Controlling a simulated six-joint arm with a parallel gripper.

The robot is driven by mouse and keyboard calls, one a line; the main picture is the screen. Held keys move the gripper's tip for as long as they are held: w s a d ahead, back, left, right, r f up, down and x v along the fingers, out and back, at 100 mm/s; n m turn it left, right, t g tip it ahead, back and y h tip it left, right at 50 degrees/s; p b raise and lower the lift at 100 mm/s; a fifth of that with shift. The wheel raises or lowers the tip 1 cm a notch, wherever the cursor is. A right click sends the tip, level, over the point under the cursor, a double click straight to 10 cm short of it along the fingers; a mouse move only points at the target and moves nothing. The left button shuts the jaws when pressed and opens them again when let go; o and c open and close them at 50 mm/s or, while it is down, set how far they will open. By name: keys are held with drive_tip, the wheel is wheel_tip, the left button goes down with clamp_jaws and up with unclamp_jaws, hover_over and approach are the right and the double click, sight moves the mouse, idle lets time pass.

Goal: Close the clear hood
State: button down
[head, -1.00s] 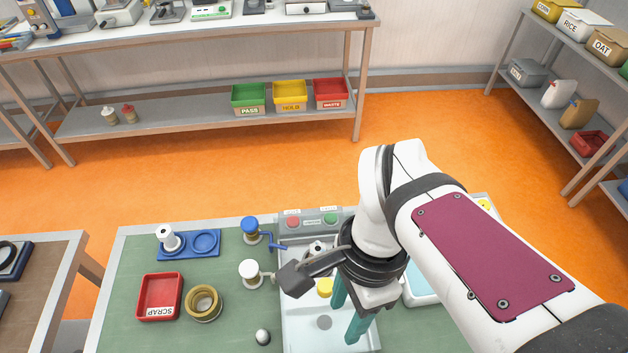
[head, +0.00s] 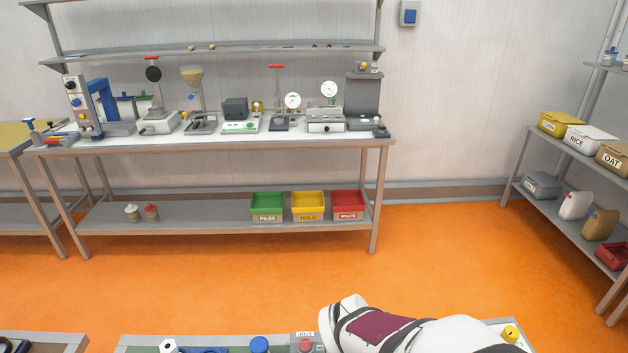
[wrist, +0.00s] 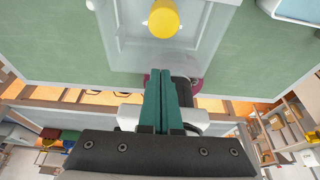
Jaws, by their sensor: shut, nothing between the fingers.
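In the wrist view, my gripper (wrist: 167,76) is shut, its two teal fingers side by side with nothing between them. A pale grey-white machine body (wrist: 126,48) lies beyond the fingertips. A yellow round knob (wrist: 163,19) stands on it at the top of the picture, apart from the fingers. I cannot make out the clear hood or tell how far open it is. The fingers cover part of the machine's edge. In the head view the gripper is below the frame; only my arm shows.
Green bench top (wrist: 50,45) lies on both sides of the machine. In the head view, a red button (head: 305,346) and a blue knob (head: 260,345) show at the bottom edge. A far bench (head: 220,140) holds instruments, with orange floor (head: 250,270) between.

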drive_tip(key=w, duration=0.3)
drive_tip(key=shift+f, duration=0.35)
drive_tip(key=shift+w, duration=0.4)
drive_tip(key=w, duration=1.4)
drive_tip(key=shift+w, duration=0.25)
